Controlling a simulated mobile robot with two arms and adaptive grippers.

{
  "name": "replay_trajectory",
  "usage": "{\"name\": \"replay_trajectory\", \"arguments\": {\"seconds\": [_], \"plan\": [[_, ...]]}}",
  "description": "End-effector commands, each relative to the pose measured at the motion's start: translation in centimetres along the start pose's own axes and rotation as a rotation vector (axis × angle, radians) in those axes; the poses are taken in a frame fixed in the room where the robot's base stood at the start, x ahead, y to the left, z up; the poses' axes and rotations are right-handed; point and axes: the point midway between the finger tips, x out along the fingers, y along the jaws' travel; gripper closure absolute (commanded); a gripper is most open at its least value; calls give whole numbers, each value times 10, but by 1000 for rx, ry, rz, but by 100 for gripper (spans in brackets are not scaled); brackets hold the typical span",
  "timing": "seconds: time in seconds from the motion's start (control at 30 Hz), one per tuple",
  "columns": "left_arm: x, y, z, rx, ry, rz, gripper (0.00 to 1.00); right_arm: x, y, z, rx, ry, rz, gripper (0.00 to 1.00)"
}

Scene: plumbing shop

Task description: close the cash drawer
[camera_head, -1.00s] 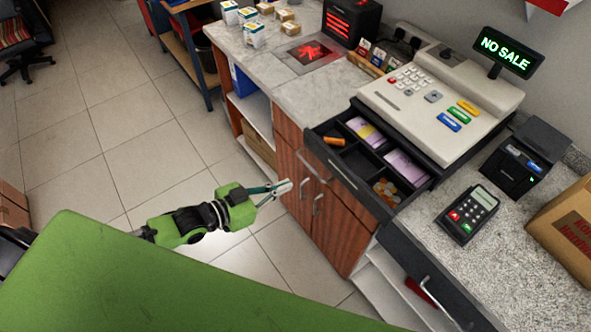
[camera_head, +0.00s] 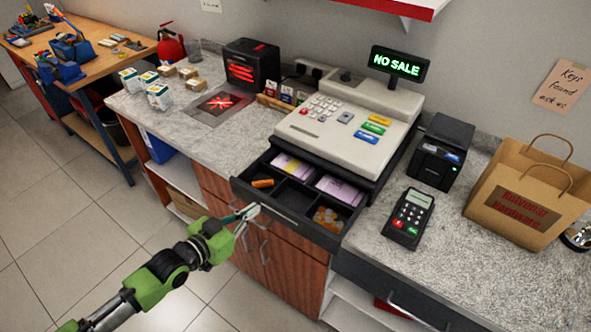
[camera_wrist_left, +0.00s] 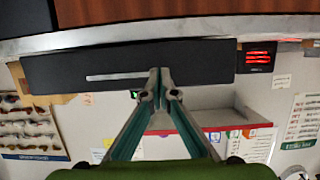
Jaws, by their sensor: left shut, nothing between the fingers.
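The black cash drawer (camera_head: 322,235) stands open under the beige cash register (camera_head: 350,128). Its compartments show banknotes, coins and an orange roll. My left gripper (camera_head: 252,211) is shut and empty, with its fingertips close in front of the drawer's front panel, left of its middle. In the left wrist view, the closed fingertips (camera_wrist_left: 161,74) overlap the dark drawer front (camera_wrist_left: 205,66), beside its pale handle strip (camera_wrist_left: 115,77). I cannot tell whether they touch it. My right gripper is not in view.
A card terminal (camera_head: 408,216), a receipt printer (camera_head: 442,150) and a paper bag (camera_head: 527,193) stand right of the register. Cabinet handles (camera_head: 264,252) project below the drawer. The floor in front is clear.

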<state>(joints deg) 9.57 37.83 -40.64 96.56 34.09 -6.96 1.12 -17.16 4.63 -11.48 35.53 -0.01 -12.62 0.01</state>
Motion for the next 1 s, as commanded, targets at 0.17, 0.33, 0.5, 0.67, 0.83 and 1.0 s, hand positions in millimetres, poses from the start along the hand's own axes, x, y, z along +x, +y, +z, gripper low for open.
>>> {"name": "replay_trajectory", "arguments": {"seconds": [0.17, 0.33, 0.5, 0.67, 0.83, 1.0], "plan": [[30, 0, -7, -1, 4, 0, 100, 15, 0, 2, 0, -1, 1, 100], [56, 0, -14, -1, 3, -1, 100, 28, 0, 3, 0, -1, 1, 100], [82, 0, -22, 0, 3, -1, 100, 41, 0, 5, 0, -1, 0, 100], [107, 0, -29, 0, 3, 0, 100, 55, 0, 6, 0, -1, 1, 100], [133, 0, -37, 0, 3, -1, 100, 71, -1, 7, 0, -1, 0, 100], [159, 0, -44, 0, 3, -1, 100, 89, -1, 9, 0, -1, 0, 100]]}}
